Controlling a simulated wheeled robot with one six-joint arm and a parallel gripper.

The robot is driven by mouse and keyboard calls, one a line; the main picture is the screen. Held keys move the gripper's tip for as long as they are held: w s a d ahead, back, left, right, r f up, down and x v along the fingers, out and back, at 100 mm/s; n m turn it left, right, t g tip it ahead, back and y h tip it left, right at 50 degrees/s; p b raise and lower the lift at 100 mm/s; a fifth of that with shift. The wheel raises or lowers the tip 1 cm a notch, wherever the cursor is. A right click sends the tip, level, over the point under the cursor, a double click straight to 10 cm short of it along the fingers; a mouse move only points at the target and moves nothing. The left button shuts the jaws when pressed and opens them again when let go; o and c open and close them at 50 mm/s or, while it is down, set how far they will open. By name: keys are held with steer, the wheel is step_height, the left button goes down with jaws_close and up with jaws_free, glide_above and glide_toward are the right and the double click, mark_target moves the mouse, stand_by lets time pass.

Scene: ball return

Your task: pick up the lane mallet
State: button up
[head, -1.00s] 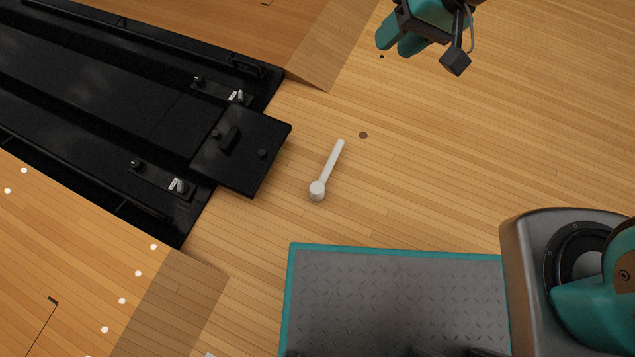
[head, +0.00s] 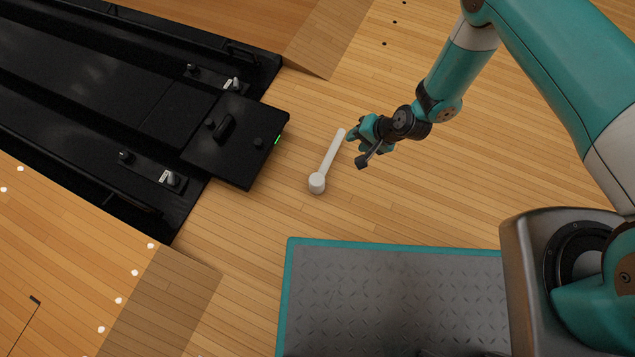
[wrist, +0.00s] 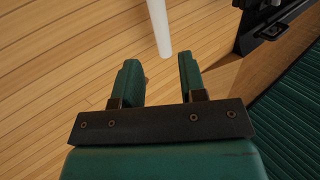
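The lane mallet (head: 328,160) is white, with a long thin handle and a short round head. It lies on the wooden floor in the head view, its head toward my base and its handle pointing up and right. My gripper (head: 352,140) is just right of the handle's far end, in the picture. In the wrist view the handle end (wrist: 160,30) shows beyond the fingertips, roughly in line with the gap between them. My gripper (wrist: 157,62) is open, with two teal fingers apart and nothing between them.
A black lane machine with a black cover plate (head: 235,140) lies left of the mallet, with a small green light at its edge. My own grey deck with teal edging is at the bottom. Bare wooden floor (head: 430,195) is free to the right.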

mark_target(336, 146)
steer(key=b+x, duration=0.3)
steer(key=x, duration=0.4)
steer(key=shift+f+b, duration=0.25)
steer(key=shift+b, duration=0.1)
steer(key=b+x, duration=0.4)
steer(key=x, duration=0.1)
steer(key=shift+w+f, duration=0.1)
steer(key=shift+w, duration=0.1)
jaws_close()
steer(key=shift+r, duration=0.25)
step_height(336, 146, up, 20)
steer(key=p, duration=1)
steer(key=shift+p, duration=0.4)
steer(key=shift+f, duration=0.1)
